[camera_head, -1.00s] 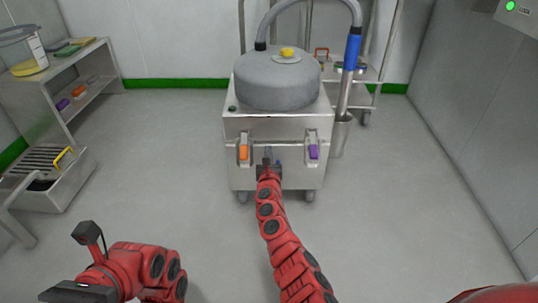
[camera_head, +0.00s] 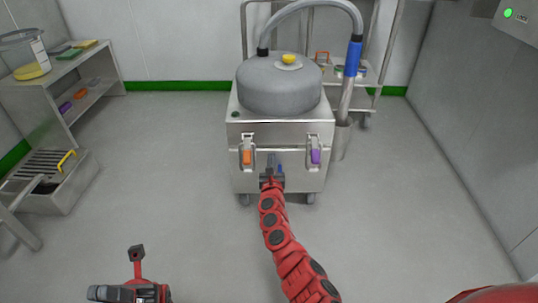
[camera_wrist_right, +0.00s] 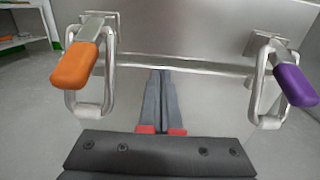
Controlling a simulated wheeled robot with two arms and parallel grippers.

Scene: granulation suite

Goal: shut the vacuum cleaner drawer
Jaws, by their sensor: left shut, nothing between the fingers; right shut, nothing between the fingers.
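The vacuum cleaner (camera_head: 280,90) is a steel box on castors with a grey dome and a hose. Its drawer (camera_head: 246,182) is the lower front part, below a horizontal seam. An orange latch (camera_head: 247,157) and a purple latch (camera_head: 315,156) are on the front; the wrist view shows both, orange (camera_wrist_right: 76,66) left and purple (camera_wrist_right: 295,85) right. My right gripper (camera_wrist_right: 164,75) is shut and empty, its tips at the front between the latches, near the seam. Contact and any remaining drawer gap are unclear. My left gripper (camera_head: 128,293) is shut, low at left, away from the vacuum.
A steel shelf (camera_head: 84,62) with a jar stands at the left, above a low steel unit with a grate (camera_head: 36,165). A trolley (camera_head: 372,82) stands behind the vacuum. The floor around the vacuum's front is clear.

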